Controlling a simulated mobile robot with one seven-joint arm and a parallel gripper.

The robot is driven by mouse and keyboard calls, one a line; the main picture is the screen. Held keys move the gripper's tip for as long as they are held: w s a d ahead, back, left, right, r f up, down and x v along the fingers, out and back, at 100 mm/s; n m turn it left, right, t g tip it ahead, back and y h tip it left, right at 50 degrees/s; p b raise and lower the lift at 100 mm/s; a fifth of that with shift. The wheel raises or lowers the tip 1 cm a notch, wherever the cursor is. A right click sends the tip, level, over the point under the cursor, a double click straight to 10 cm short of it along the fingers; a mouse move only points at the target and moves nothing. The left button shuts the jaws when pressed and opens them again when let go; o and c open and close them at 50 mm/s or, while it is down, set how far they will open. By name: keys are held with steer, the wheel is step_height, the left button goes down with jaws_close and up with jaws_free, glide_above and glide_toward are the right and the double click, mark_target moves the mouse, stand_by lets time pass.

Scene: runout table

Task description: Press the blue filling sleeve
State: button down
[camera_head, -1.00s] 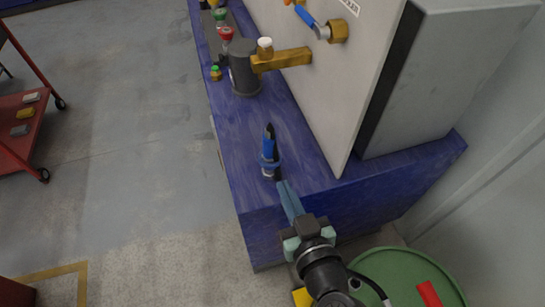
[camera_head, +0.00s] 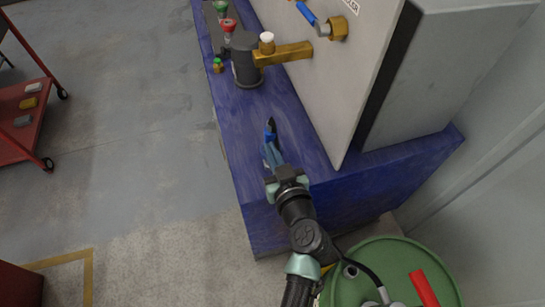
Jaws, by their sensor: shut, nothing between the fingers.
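The blue filling sleeve (camera_head: 268,136) shows as a small blue piece on the blue bench top, with a black tip (camera_head: 271,123) at its far end. My gripper (camera_head: 267,152) is shut and empty. Its blue-grey fingers reach up from below and lie over the near part of the sleeve. That near part is hidden behind the fingers. I cannot tell whether the fingertips touch the sleeve or only overlap it in this view.
The blue bench (camera_head: 235,125) carries a dark cylinder (camera_head: 246,70) with a brass arm (camera_head: 285,54), and a red knob (camera_head: 228,25) behind. A tall pale panel (camera_head: 325,90) rises close on the right. A green drum (camera_head: 375,262) stands lower right.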

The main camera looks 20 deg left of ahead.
steer(key=shift+s+d+f, duration=0.1)
steer(key=shift+d+f, duration=0.05)
steer(key=shift+f, duration=1.65)
step_height(320, 180, down, 2)
steer(key=b, duration=0.3)
steer(key=shift+f+b, duration=0.15)
steer(key=shift+b, duration=0.25)
steer(key=shift+r+p, duration=0.35)
steer(key=shift+r, duration=0.1)
steer(key=s+d+r, duration=0.5)
steer(key=s+r, duration=0.1)
steer(key=s, duration=0.2)
steer(key=shift+d, duration=0.2)
